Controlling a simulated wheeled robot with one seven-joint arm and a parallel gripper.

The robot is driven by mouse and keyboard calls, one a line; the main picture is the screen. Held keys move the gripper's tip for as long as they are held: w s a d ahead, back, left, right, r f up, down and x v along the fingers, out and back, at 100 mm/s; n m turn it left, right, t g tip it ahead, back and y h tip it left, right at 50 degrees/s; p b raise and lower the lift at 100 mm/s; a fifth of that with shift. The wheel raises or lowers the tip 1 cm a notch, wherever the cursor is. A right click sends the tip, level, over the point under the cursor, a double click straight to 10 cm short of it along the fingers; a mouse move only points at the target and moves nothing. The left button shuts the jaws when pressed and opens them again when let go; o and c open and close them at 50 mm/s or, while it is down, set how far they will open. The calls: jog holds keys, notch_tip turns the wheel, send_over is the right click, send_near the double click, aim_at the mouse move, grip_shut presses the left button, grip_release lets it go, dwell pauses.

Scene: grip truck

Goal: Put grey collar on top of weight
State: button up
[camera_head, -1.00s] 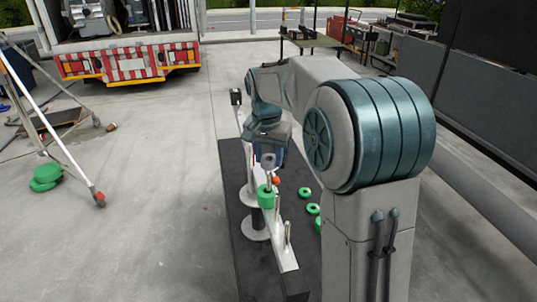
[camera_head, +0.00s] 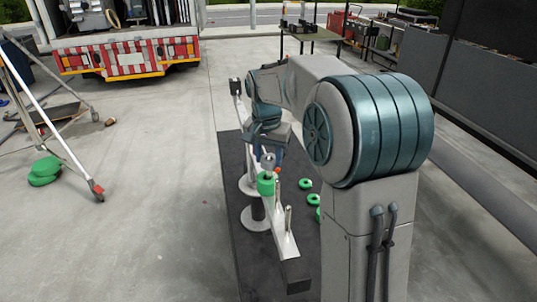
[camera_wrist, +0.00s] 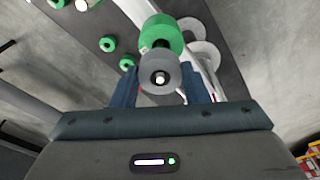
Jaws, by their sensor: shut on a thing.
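The grey collar (camera_head: 268,159) is held in my gripper (camera_head: 267,150), above a green weight (camera_head: 265,184) on the slim metal beam (camera_head: 284,240). In the wrist view, the collar (camera_wrist: 159,78) sits between the two blue fingers of my gripper (camera_wrist: 160,85), with a pale rod end showing in its hole. The green weight (camera_wrist: 155,33) lies just beyond it, with a narrow dark band between them. I cannot tell whether the collar touches the weight.
Loose green weights (camera_head: 307,183) lie on the dark mat (camera_head: 236,200) right of the beam. An upright metal pin (camera_head: 288,218) stands on the beam's near end. A truck (camera_head: 128,55) is behind.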

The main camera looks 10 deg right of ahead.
aim_at(266, 163)
jog(key=shift+f+b, duration=1.1)
jog(key=shift+f, duration=0.65)
jog(key=o, duration=1.3)
jog(key=shift+c, duration=0.2)
notch_tip(266, 163, up, 14)
jog(key=s, duration=0.1)
jog(key=shift+s+a+f, duration=0.15)
jog(key=shift+s+a, duration=0.1)
jog(key=shift+a, duration=0.2)
